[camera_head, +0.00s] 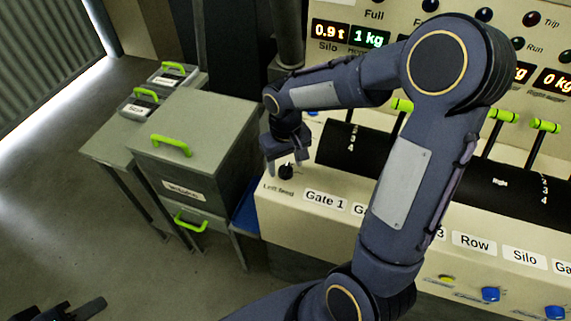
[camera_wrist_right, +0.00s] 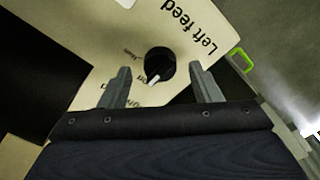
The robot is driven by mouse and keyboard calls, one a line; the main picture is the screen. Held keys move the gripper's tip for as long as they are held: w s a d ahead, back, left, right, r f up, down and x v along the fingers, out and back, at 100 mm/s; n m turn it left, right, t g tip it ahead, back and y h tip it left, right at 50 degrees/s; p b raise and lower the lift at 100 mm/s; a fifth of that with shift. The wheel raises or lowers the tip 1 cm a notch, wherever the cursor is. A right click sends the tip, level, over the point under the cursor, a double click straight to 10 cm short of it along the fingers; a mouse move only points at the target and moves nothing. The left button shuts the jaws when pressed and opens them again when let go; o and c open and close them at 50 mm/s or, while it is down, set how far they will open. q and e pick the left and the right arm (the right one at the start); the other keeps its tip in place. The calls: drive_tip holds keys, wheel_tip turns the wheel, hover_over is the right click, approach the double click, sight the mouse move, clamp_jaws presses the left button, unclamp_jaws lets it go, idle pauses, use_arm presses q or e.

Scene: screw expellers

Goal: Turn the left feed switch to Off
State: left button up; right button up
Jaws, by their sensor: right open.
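The left feed switch (camera_head: 286,172) is a small black round knob on the cream console's left end, above the printed words "Left feed". In the right wrist view the knob (camera_wrist_right: 160,62) shows a white pointer aimed down and slightly left, among small labels too blurred to read surely. My right gripper (camera_head: 284,158) is just above the knob in the head view. In its wrist view the right gripper (camera_wrist_right: 161,88) is open, its fingers apart either side of the knob's near edge, holding nothing. My left gripper (camera_head: 82,311) is partly visible at the bottom left, far from the console.
The console has labels such as Gate 1 (camera_head: 325,201) and several green-topped levers (camera_head: 546,126). A grey cabinet (camera_head: 200,125) with green handles stands left of the console. My right arm hides part of the panel. The floor (camera_head: 100,230) at left is clear.

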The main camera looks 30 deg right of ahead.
sight(286, 167)
wheel_tip(286, 167, up, 7)
drive_tip(key=shift+f, duration=0.2)
drive_tip(key=shift+s, duration=0.1)
idle(0.4)
drive_tip(key=s+a+r+t+y, duration=0.1)
drive_tip(key=s+a+t+y, duration=0.1)
drive_tip(key=s, duration=0.6)
drive_tip(key=s+a+r+m+t+y, duration=0.1)
drive_tip(key=s+a+r+t, duration=0.1)
drive_tip(key=s, duration=0.7)
drive_tip(key=shift+a+t+y, duration=0.2)
drive_tip(key=shift+t+y, duration=0.2)
drive_tip(key=shift+t, duration=0.4)
